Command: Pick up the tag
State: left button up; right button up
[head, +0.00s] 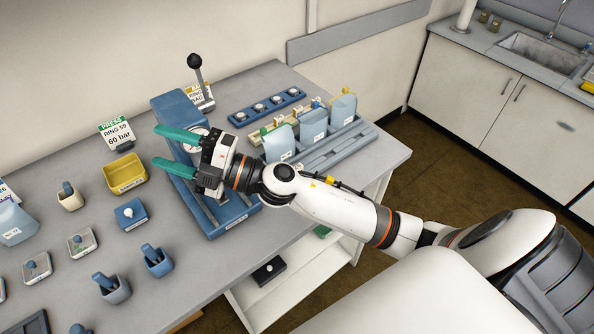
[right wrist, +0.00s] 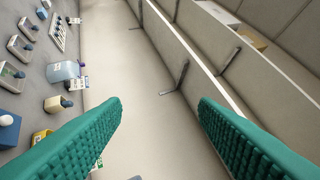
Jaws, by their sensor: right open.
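A white tag card with a green header, reading "PRESS RING 59 60 bar" (head: 117,132), stands on a dark stand on the bench. A second card with a yellow header (head: 199,96) stands behind the blue press and is partly hidden by its black-knobbed lever. I cannot tell from the task line which card is the tag. My right gripper (head: 156,146) is open, its two teal fingers pointing left above the bench, to the right of the green-headed card and apart from it. In the right wrist view the fingers (right wrist: 160,103) are wide apart with nothing between them. My left gripper is out of view.
The blue press (head: 178,108) stands under and behind my right gripper. A yellow bin (head: 125,174) lies left of it, with several small blue and grey holders nearer the front. A rack of pale blue pouches (head: 279,143) stands to the right. The wall (head: 110,50) closes the back.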

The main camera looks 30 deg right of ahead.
jog(key=a+f+n+g+y, duration=0.1)
jog(key=a+n+g+y, duration=0.1)
jog(key=n+g, duration=0.45)
jog(key=n+g+h, duration=0.6)
jog(key=g+h, duration=0.2)
jog(key=h, duration=1)
send_near(298, 166)
jog(key=shift+m, duration=0.25)
notch_tip(298, 166, down, 4)
jog(key=p, duration=0.2)
jog(key=shift+w+a+p, duration=0.1)
jog(key=shift+a+p, duration=0.05)
jog(key=shift+p, duration=0.15)
notch_tip(298, 166, down, 5)
jog(key=p, duration=0.2)
jog(key=shift+a+p, duration=0.1)
jog(key=shift+p, duration=0.25)
jog(key=shift+f, duration=0.25)
jog(key=c, duration=1)
